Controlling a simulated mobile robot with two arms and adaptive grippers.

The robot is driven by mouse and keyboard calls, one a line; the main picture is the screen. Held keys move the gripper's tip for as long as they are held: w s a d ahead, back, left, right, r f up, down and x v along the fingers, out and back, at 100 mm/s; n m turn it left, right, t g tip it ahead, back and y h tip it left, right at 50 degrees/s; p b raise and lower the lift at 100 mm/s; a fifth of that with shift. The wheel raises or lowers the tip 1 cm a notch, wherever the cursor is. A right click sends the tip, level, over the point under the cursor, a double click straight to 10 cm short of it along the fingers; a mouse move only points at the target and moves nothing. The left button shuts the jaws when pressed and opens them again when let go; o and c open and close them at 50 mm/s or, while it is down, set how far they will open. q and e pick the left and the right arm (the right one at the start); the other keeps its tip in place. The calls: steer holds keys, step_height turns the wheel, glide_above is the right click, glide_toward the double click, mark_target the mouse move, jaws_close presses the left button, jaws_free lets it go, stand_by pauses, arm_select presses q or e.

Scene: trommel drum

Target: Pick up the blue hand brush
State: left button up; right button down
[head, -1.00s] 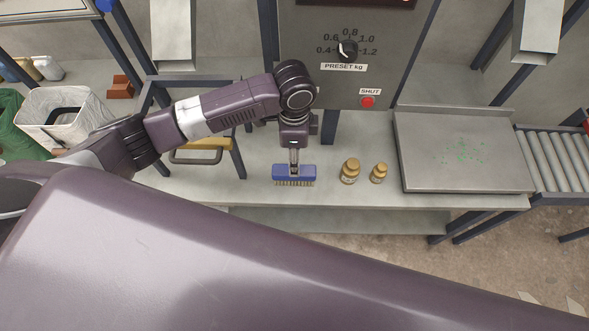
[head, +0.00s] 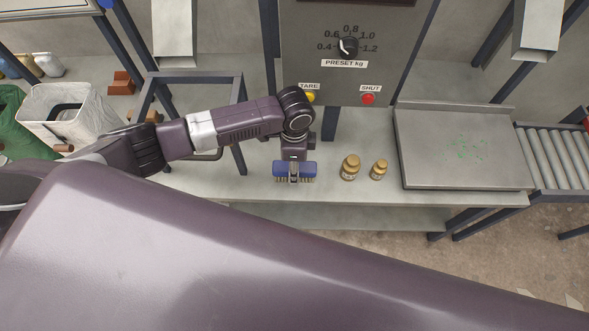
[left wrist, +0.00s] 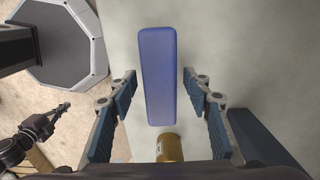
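The blue hand brush (head: 280,168) lies on the grey bench below the panel, bristles towards me in the head view. In the left wrist view its long blue top (left wrist: 158,75) runs upright in the middle of the picture. My left gripper (head: 294,177) is down at the brush. In the wrist view its fingers (left wrist: 160,75) are open, one on each long side of the brush, with narrow gaps showing. My right gripper (left wrist: 62,108) shows small at the left of the wrist view; its finger state is too small to tell.
Two brown-gold jars (head: 349,168) (head: 379,170) stand just right of the brush; one (left wrist: 169,147) shows close by in the wrist view. A metal tray (head: 460,150) lies further right. The control panel (head: 355,60) is behind. The bench's front edge is close to the brush.

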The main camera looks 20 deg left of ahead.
arm_select(q)
steer(key=c, duration=1)
steer(key=shift+r, duration=0.15)
step_height(320, 180, up, 20)
steer(key=shift+f, duration=0.1)
